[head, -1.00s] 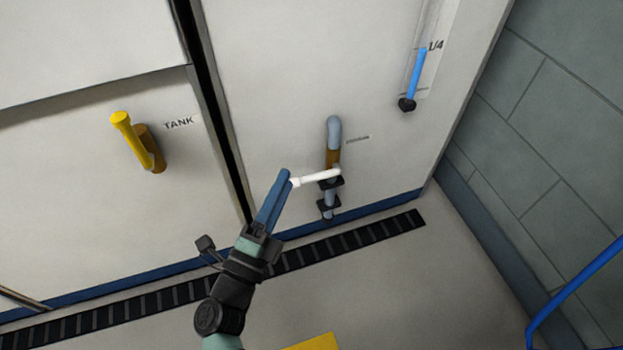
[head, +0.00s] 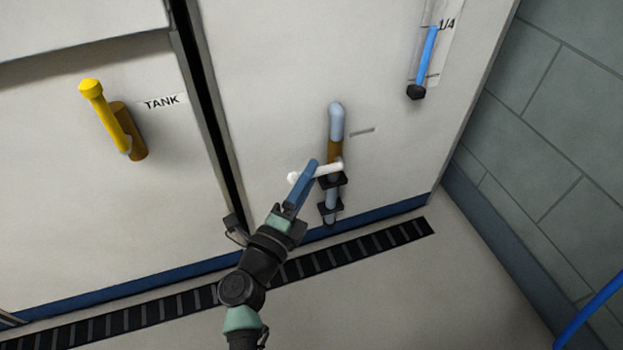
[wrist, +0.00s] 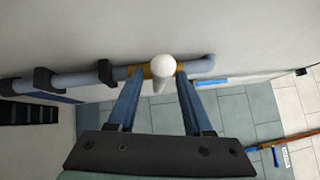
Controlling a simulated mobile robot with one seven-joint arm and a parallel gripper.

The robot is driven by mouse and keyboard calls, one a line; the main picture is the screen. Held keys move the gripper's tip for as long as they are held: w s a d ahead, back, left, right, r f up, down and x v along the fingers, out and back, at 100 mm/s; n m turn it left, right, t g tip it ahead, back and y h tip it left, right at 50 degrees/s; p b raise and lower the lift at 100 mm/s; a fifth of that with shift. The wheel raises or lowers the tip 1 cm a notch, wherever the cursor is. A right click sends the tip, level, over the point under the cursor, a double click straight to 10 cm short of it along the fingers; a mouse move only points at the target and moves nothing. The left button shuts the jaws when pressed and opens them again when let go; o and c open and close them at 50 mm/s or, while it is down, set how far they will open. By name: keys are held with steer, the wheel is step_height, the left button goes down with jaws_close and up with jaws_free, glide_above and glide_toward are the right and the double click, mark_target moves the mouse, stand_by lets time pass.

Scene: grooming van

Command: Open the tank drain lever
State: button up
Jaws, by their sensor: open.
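A white lever (head: 328,168) sticks out from the brass valve (head: 335,150) on a grey-blue pipe (head: 336,120) on the wall panel. In the wrist view its round white end (wrist: 162,67) faces the camera. My gripper (head: 310,168) is open at the lever, which it partly covers in the head view. In the wrist view the fingers (wrist: 159,78) stand on either side of the lever; whether either touches it I cannot tell. A small label (head: 362,132) beside the pipe is too small to read.
A blue level gauge (head: 424,57) marked "1/4" is at upper right. A dark slotted floor strip (head: 365,248) runs below the panels. A blue rail (head: 590,310) stands at lower right.

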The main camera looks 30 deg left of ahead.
steer(key=shift+w+r, duration=0.15)
steer(key=shift+w, duration=0.7)
jaws_close()
steer(key=shift+a, duration=0.1)
stand_by(0.7)
